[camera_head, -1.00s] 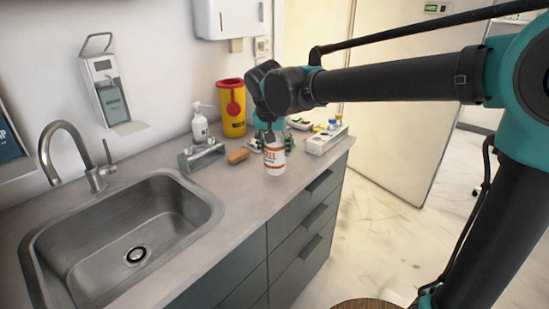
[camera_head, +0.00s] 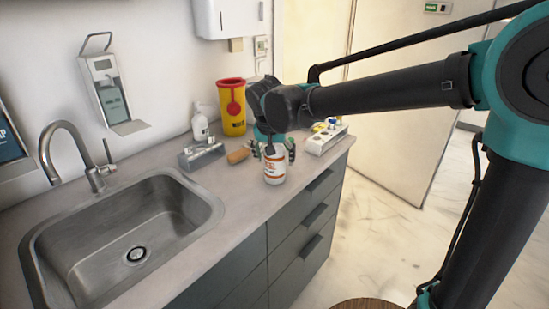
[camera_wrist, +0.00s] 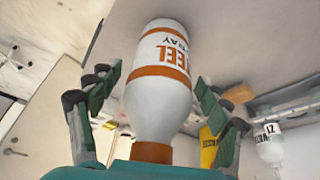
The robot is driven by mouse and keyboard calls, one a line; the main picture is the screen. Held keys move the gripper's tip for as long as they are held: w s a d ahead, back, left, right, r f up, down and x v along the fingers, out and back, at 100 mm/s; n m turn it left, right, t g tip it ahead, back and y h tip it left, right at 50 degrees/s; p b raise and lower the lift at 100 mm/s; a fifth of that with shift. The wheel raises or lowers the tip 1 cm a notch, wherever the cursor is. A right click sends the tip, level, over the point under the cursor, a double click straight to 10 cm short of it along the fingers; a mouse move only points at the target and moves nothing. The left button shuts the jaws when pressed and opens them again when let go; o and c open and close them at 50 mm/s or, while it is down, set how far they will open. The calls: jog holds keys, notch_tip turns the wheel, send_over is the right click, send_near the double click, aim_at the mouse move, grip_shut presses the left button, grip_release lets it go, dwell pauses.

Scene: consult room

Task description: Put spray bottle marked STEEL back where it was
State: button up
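The spray bottle marked STEEL (camera_head: 274,169) is white with orange bands and stands upright at the counter's front edge, below my gripper. In the wrist view the bottle (camera_wrist: 160,80) fills the middle, its orange lettering partly readable. My gripper (camera_head: 273,150) is above and around it, with one finger on each side. In the wrist view the fingers of my gripper (camera_wrist: 155,85) are spread, with gaps showing between them and the bottle. The bottle's top is partly hidden by my wrist. Its base appears to rest on the counter (camera_head: 235,195).
A brown cylinder (camera_head: 238,156) and a metal rack (camera_head: 202,156) lie to the left. A white pump bottle (camera_head: 199,126) and yellow bin (camera_head: 232,108) stand behind. A white tray (camera_head: 325,143) with small items is at right. The sink (camera_head: 130,235) is left.

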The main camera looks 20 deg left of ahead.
jog(key=shift+r, duration=0.1)
jog(key=v, duration=1.2)
jog(key=shift+a+r, duration=0.1)
jog(key=shift+a, duration=0.05)
